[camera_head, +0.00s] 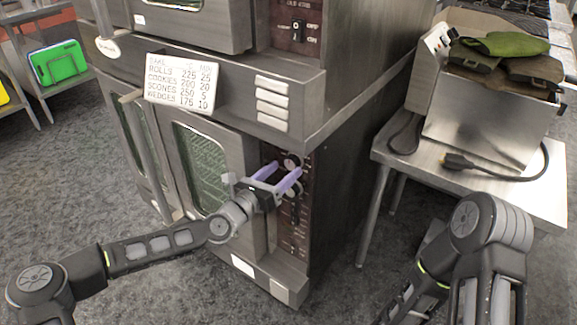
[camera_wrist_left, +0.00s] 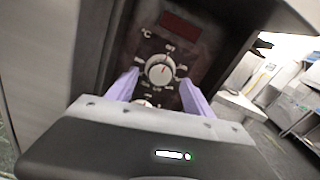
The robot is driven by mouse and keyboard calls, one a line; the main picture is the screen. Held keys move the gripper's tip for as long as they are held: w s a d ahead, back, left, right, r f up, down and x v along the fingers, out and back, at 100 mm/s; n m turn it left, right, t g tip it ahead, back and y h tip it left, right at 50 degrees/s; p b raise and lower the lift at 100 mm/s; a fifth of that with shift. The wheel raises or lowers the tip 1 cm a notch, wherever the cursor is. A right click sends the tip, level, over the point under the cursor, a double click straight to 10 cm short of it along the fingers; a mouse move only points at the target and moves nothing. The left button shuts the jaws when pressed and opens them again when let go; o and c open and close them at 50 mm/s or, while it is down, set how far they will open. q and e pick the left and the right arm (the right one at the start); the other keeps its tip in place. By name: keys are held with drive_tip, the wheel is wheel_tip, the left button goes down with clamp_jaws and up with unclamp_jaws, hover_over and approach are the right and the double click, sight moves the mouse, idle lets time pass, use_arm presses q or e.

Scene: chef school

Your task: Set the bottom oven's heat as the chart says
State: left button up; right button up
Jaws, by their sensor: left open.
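The bottom oven (camera_head: 205,170) has glass doors and a dark control panel at its right side. My left gripper (camera_head: 284,175) is open in front of the upper part of that panel. In the left wrist view, a white temperature knob (camera_wrist_left: 160,70) with a red mark sits beyond and between the two purple fingers (camera_wrist_left: 158,88), with a °C label and dark display above it. No finger clearly touches the knob. A second knob (camera_wrist_left: 143,104) shows partly below. The chart (camera_head: 182,83) lists rolls 225 25, cookies 200 20, scones 250 5, wedges 175 10. My right gripper is out of view.
A top oven (camera_head: 195,25) stands above the bottom one. Grey floor lies open in front.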

sight(290, 165)
use_arm(q)
drive_tip(key=shift+x, duration=1.5)
drive_tip(key=shift+c, duration=0.4)
drive_tip(key=c, duration=1.1)
